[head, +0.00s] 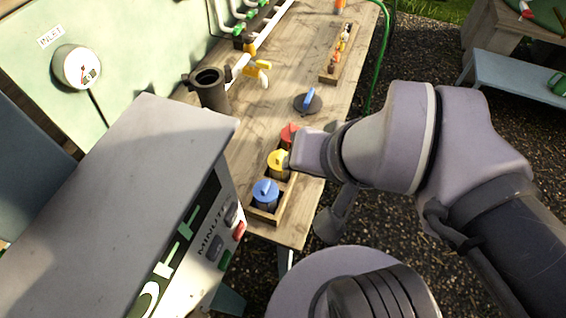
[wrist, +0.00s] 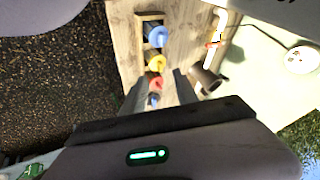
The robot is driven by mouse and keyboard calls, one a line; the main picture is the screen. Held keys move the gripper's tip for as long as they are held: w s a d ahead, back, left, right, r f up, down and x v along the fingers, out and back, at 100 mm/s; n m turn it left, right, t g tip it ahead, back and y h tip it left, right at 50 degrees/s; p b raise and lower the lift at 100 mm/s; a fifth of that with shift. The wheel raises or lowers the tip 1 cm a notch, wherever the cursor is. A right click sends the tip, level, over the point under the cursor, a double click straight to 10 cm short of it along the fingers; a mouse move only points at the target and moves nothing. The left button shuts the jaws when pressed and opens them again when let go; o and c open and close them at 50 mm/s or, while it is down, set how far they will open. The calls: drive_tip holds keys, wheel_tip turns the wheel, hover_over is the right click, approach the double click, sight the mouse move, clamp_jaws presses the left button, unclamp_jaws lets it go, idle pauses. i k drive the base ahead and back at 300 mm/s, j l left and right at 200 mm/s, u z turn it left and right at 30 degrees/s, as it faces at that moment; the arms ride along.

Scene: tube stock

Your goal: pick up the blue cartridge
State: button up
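The blue cartridge (head: 265,194) stands upright in the near slot of a wooden rack (head: 262,216) on the bench. A yellow cartridge (head: 278,161) and a red cartridge (head: 290,134) stand behind it in a row. In the wrist view the blue cartridge (wrist: 156,37) is at the top, beyond the yellow one (wrist: 155,63) and red one (wrist: 155,83). My gripper (wrist: 160,75) is open and empty, its two fingers apart. It is above the rack's yellow and red end, away from the blue cartridge. In the head view my wrist hides the fingertips.
A dark disc with a blue handle (head: 308,102) lies behind the rack. A dark cup (head: 209,88) and a yellow-handled valve (head: 258,72) stand to the left. A grey box with a MINUTE label (head: 215,238) is close to the rack's left. A small tray (head: 338,55) lies farther back.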

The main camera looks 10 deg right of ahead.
sight(265, 192)
drive_tip(key=k+l+u, duration=0.1)
drive_tip(key=u, duration=0.55)
